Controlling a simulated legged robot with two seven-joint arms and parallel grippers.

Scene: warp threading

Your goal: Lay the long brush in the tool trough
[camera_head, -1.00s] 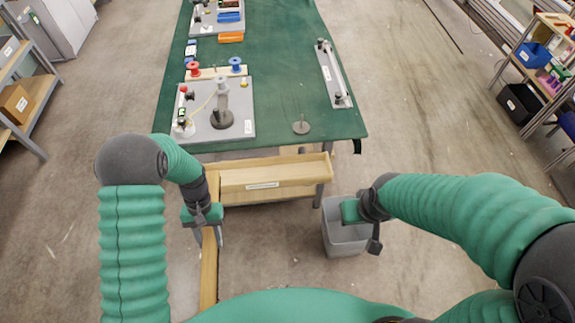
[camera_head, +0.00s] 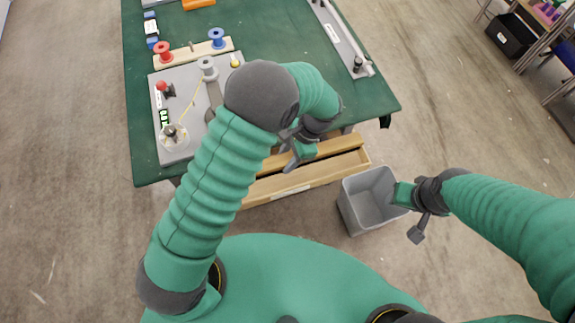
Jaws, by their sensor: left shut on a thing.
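The tool trough (camera_head: 325,176) is a long pale wooden box below the table's front edge, with a label on its front. My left gripper (camera_head: 297,158) is over the trough and shut. A long pale wooden bar, seemingly the long brush (camera_head: 340,147), runs along the trough at the gripper's fingers. Its left part is hidden behind my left arm. I cannot tell whether it touches the trough floor, nor clearly separate it from the trough's back wall. My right gripper (camera_head: 408,212) is empty beside the grey bin; its jaw opening is unclear.
A grey bin (camera_head: 370,203) stands on the floor right of the trough. The green table (camera_head: 290,35) holds a grey board (camera_head: 180,78) with red and blue spools (camera_head: 217,38) behind it, and a long grey fixture (camera_head: 340,38) on the right.

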